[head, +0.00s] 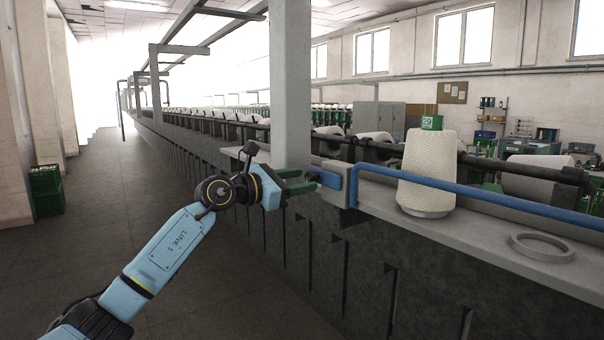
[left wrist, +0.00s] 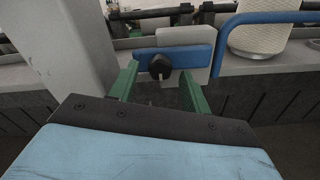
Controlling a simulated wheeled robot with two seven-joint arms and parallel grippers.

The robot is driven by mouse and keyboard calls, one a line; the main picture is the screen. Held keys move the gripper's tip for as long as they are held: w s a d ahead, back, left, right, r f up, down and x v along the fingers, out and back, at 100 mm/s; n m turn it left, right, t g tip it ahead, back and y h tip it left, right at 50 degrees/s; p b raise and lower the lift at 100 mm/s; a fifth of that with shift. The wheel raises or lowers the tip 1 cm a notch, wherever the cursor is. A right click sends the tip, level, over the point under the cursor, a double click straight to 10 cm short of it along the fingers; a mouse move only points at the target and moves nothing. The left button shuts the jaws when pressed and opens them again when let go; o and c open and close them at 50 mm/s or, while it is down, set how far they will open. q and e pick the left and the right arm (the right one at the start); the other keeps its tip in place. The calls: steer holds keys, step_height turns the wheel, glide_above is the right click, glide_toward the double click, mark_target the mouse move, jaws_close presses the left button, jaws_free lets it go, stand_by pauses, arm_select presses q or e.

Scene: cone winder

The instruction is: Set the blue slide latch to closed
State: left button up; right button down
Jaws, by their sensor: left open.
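The blue slide latch (head: 330,179) is on a grey plate beside the grey post, at the front edge of the machine. My left gripper (head: 308,182) reaches the latch from the left in the head view. Its green fingers are open, and in the left wrist view (left wrist: 160,76) they stand on either side of the knob, with gaps visible. Whether the fingertips reach past the knob cannot be told. My right gripper is in neither view.
A grey post (head: 290,85) rises close beside the latch. A blue rail (head: 460,189) runs right from it. A white yarn cone (head: 427,170) and a grey ring (head: 541,247) are on the ledge. The aisle floor at left is clear, with green crates (head: 46,190) by the wall.

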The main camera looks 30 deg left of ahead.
arm_select(q)
steer(key=shift+w+d, duration=0.2)
steer(key=shift+w, duration=0.3)
jaws_close()
steer(key=shift+d, duration=0.1)
